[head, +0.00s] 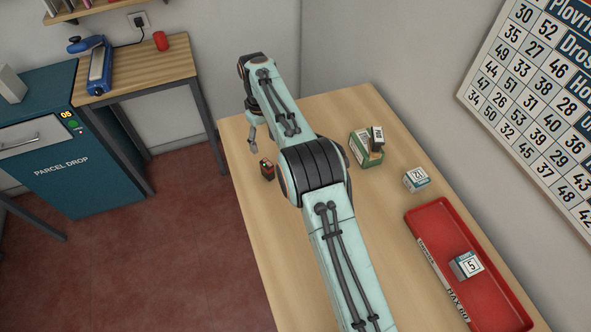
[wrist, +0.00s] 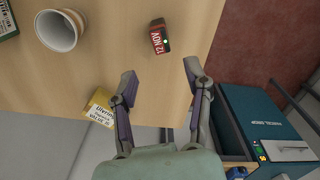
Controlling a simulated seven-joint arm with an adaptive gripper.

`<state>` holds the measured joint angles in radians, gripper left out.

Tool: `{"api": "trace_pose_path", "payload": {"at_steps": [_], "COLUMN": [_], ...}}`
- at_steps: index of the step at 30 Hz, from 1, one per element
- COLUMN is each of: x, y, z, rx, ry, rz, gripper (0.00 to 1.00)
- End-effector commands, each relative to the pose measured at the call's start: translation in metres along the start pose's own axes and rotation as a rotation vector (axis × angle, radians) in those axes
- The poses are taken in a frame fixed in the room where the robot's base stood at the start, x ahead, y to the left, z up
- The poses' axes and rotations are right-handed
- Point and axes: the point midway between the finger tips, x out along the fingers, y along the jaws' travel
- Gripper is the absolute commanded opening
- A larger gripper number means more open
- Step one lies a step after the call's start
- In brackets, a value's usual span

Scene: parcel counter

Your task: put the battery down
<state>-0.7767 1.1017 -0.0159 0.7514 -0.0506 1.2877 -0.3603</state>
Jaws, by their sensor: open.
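A small dark block with a red face (head: 267,169) stands on the wooden table near its left edge; it appears to be the battery. In the wrist view this block (wrist: 160,38) shows a red face with "12 NOV" and a dark side. My gripper (head: 252,141) is just beyond it in the head view. In the wrist view my gripper (wrist: 160,77) has its fingers spread apart with nothing between them. The block lies ahead of the fingertips, apart from them.
A white cup (wrist: 57,32) and a yellow labelled box (wrist: 101,106) are on the table, hidden in the head view. A green box (head: 366,150), a "21" cube (head: 416,179) and a red tray (head: 430,222) holding a "5" cube (head: 467,265) lie right of my arm.

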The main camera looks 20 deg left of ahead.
Motion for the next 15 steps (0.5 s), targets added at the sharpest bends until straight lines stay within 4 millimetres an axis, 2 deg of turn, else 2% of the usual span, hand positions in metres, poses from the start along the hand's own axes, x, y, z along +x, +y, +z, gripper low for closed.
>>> {"api": "trace_pose_path", "payload": {"at_steps": [7,10,11,13,14,15], "x": [-0.003,-0.021,-0.03,-0.058,-0.071,-0.089], "y": [0.002,0.014,0.02,0.037,0.044,0.052], "z": [0.002,0.015,0.024,0.053,0.069,0.095], "rx": [0.005,0.049,0.073,0.148,0.188,0.247], "ry": [0.001,0.004,0.005,0.007,0.008,0.009], "rz": [0.0,0.0,-0.001,-0.003,-0.004,-0.007], "gripper": [0.49,0.49,0.49,0.49,0.49,0.49]}}
